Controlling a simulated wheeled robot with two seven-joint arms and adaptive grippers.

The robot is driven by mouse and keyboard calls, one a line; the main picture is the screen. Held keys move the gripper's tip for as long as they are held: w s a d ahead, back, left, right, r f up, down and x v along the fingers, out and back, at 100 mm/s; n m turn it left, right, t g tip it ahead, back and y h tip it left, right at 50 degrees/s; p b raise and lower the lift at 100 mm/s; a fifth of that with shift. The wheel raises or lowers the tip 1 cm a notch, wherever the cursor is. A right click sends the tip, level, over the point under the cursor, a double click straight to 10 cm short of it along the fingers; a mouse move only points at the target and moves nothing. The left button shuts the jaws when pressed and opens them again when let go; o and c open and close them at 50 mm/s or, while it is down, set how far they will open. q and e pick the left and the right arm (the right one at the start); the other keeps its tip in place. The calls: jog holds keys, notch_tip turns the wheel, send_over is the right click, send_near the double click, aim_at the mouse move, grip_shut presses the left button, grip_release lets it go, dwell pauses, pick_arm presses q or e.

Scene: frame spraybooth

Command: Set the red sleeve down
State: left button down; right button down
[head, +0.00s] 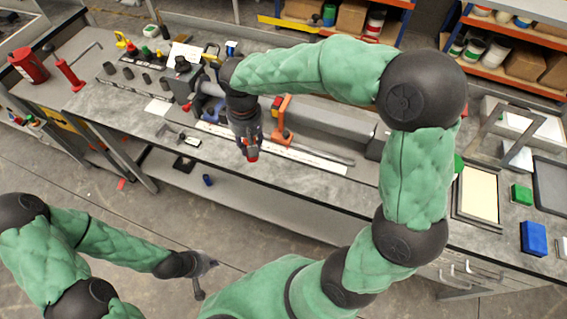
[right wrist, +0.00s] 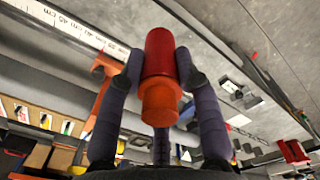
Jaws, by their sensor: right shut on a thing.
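The red sleeve (right wrist: 160,52) is a red cylinder with a narrower orange-red end. In the right wrist view it sits between the two fingers of my right gripper (right wrist: 160,70), which is shut on it. In the head view a small red part of the sleeve (head: 252,157) shows below the right gripper (head: 247,143), over the front part of the workbench (head: 310,178). I cannot tell the gap to the bench top. My left gripper (head: 207,278) is low at the left, over the floor and away from the bench. Its fingers look spread and empty.
An orange-handled tool (head: 282,122) and a long white ruled strip (head: 300,160) are close to the right gripper. Several dark cylinders (head: 128,73) stand at the back left, near a red press (head: 70,75). A framed pale panel (head: 478,195) lies at the right.

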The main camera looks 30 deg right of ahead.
jog(key=shift+s+d+f+b, duration=0.65)
jog(key=shift+d+f, duration=0.95)
jog(key=shift+f, duration=0.3)
jog(key=shift+s+d+f+b, duration=0.65)
jog(key=shift+d+f, duration=0.9)
jog(key=shift+f, duration=0.3)
jog(key=shift+s+d+f+b, duration=0.65)
jog(key=shift+d+f, duration=0.95)
jog(key=shift+f, duration=0.3)
jog(key=shift+f, duration=0.15)
jog(key=c, duration=0.9)
grip_release()
jog(key=shift+o, duration=0.2)
notch_tip(320, 180, up, 12)
jog(key=p, duration=0.3)
jog(key=shift+r+p, duration=0.2)
jog(key=shift+p, duration=0.1)
